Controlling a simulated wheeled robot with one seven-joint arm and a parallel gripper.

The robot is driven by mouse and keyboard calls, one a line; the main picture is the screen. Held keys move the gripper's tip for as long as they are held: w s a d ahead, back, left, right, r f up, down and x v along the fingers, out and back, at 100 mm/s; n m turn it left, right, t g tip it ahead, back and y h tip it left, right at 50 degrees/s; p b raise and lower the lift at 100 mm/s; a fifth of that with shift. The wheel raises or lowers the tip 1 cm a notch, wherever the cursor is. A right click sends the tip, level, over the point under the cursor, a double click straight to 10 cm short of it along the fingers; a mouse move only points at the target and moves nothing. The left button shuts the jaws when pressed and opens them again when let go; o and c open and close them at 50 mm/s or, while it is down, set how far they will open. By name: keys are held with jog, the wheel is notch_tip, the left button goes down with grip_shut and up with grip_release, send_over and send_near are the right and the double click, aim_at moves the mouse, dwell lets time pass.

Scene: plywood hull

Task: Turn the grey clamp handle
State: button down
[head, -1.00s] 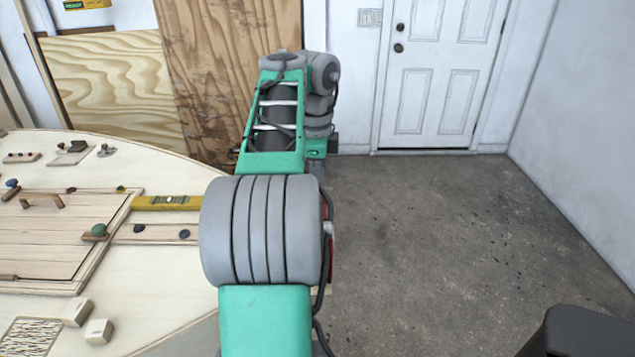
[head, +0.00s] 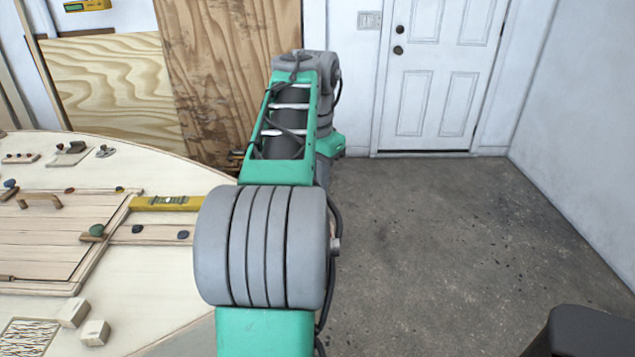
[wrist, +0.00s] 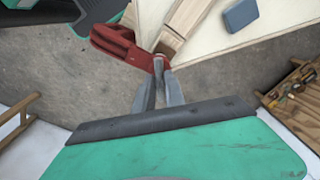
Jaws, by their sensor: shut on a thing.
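In the wrist view my gripper (wrist: 160,72) has its two grey fingers drawn together at the end of a red clamp (wrist: 122,42). The grey clamp handle (wrist: 161,53) is a small piece between the fingertips, mostly covered by them. My gripper is shut on it. The clamp sits at the edge of the pale plywood, beside a wooden strip (wrist: 184,24). In the head view my arm hides both the gripper and the clamp.
The plywood hull (head: 160,275) fills the left, with a yellow level (head: 167,203), a hatch panel (head: 55,235) and wooden blocks (head: 95,332) on it. A blue-grey block (wrist: 240,14) lies near the clamp. The concrete floor (head: 450,240) is clear on the right.

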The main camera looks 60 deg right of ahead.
jog(key=n, duration=0.3)
jog(key=shift+f, duration=0.3)
jog(key=n, duration=0.2)
jog(key=shift+s+r+n, duration=0.1)
jog(key=shift+n, duration=0.2)
jog(key=n+p, duration=0.1)
jog(key=n, duration=0.1)
jog(key=shift+a+n+p, duration=0.1)
jog(key=shift+n+p, duration=0.75)
jog(key=shift+n, duration=1.15)
jog(key=c, duration=1.3)
grip_release()
jog(key=shift+r, duration=0.15)
